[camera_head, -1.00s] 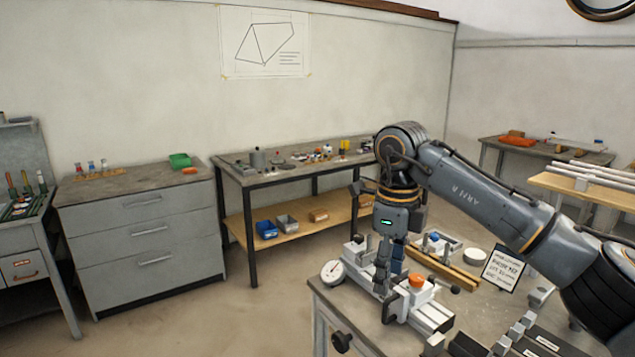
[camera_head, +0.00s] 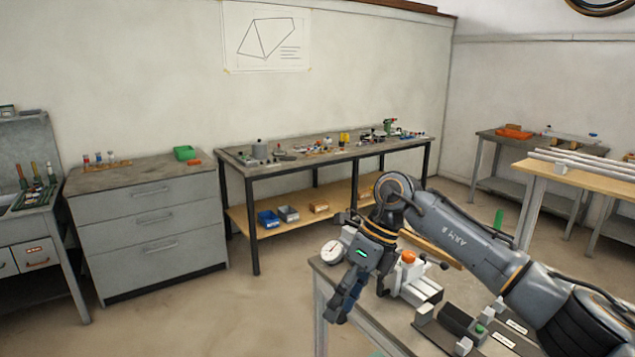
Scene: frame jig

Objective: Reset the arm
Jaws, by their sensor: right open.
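My right arm comes in from the right edge and reaches over the near bench (camera_head: 385,323). My right gripper (camera_head: 338,312) points down and slightly left, at the bench's left edge. It is open, and I see nothing between its fingers. The jig with an orange knob (camera_head: 408,257) stands on the bench just right of the gripper, apart from it in the picture. A round white dial gauge (camera_head: 331,250) is behind the gripper, to its upper left. My left gripper is not in view.
Dark blocks with labels (camera_head: 460,322) lie on the bench's front right. A long workbench (camera_head: 300,165) with small parts stands at the back wall. A grey drawer cabinet (camera_head: 150,235) is to the left. The floor between cabinet and near bench is clear.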

